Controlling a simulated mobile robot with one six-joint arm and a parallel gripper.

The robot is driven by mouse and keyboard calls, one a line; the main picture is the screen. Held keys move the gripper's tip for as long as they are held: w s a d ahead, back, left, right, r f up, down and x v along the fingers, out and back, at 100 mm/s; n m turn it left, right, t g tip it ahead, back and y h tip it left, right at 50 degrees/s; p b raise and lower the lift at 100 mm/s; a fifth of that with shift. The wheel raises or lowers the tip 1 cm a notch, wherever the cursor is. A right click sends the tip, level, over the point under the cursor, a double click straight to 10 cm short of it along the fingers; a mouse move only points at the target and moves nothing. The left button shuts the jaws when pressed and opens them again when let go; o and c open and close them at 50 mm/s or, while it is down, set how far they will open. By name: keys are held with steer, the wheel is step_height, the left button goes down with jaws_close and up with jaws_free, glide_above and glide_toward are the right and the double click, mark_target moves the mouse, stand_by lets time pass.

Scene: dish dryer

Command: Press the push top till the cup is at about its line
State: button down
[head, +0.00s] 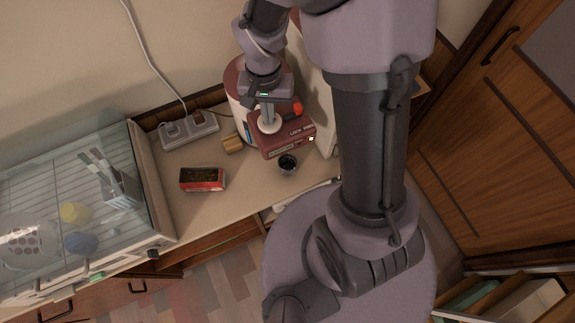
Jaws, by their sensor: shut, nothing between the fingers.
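A dispenser with a dark red head (298,142) and a pale body stands on the counter against the back wall. Its round whitish push top (268,126) shows on the head. My gripper (268,112) points down at the push top, shut and empty. Its tips look right at the top, but I cannot tell whether they touch or press it. A small cup (288,164) with a dark inside stands on the counter in front of the dispenser head. Its line and liquid level are too small to make out.
A red open box (202,179) with dark contents lies left of the cup. A white power strip (189,130) with a cable is behind it. A glass-lidded dish dryer (150,190) fills the left. Counter between box and cup is clear.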

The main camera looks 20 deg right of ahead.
steer(key=shift+f+b, duration=0.55)
steer(key=shift+f, duration=0.05)
stand_by(1.0)
steer(key=shift+r, duration=0.1)
steer(key=shift+r+p, duration=1.2)
steer(key=shift+r, duration=0.35)
steer(key=shift+f, duration=0.2)
steer(key=shift+f+b, duration=0.85)
steer(key=shift+b, duration=0.15)
steer(key=shift+f, duration=0.2)
steer(key=shift+r+p, duration=0.75)
steer(key=shift+r, duration=0.5)
steer(key=shift+r, duration=0.1)
